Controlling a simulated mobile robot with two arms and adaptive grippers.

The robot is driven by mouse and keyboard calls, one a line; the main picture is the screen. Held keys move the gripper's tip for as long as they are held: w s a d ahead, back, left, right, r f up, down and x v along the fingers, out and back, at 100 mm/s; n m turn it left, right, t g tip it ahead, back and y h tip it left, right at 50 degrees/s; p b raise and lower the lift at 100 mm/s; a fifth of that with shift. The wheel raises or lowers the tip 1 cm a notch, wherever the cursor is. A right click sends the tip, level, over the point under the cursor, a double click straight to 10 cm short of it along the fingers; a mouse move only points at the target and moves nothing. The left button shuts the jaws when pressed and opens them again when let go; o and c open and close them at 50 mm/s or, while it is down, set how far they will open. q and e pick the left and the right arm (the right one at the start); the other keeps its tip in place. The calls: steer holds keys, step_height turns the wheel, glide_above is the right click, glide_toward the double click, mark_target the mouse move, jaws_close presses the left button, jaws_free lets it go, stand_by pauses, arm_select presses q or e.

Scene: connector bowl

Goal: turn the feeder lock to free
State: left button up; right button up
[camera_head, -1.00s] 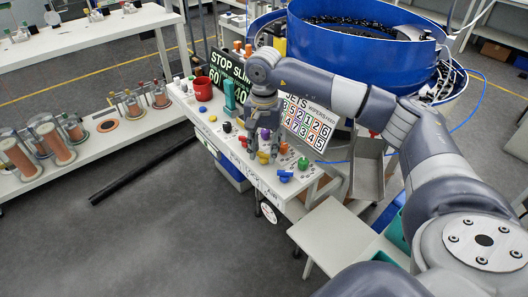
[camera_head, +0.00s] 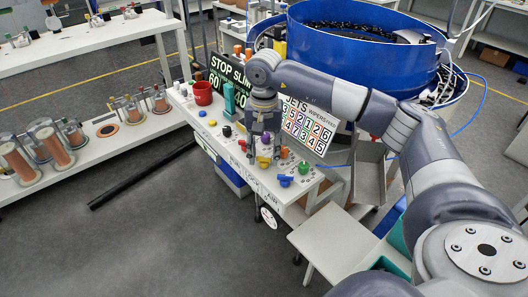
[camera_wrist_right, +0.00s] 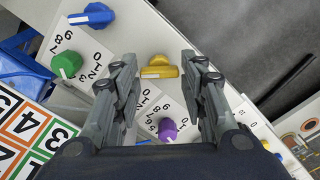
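A yellow knob (camera_head: 263,161) sits on the white control panel (camera_head: 236,165) near its front edge, where small printed labels run along the edge. I cannot read clearly which knob is the feeder lock. My right gripper (camera_head: 263,153) points down over the panel, its fingers apart and empty. In the right wrist view the yellow knob (camera_wrist_right: 160,70) lies beyond and between the open fingertips of the gripper (camera_wrist_right: 157,62), with clear space on both sides. A purple knob (camera_wrist_right: 168,130) shows nearer, between the fingers. My left gripper is not in view.
A blue knob (camera_head: 285,181) and a green knob (camera_head: 303,167) stand right of the yellow one. A red cup (camera_head: 202,93) and a teal upright piece (camera_head: 229,98) stand at the panel's back left. A number board (camera_head: 309,125) and a big blue bowl (camera_head: 360,55) stand behind.

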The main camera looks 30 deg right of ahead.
mark_target(264, 157)
steer(key=shift+o, duration=0.5)
steer(key=shift+r, duration=0.1)
step_height(264, 157, up, 12)
stand_by(0.6)
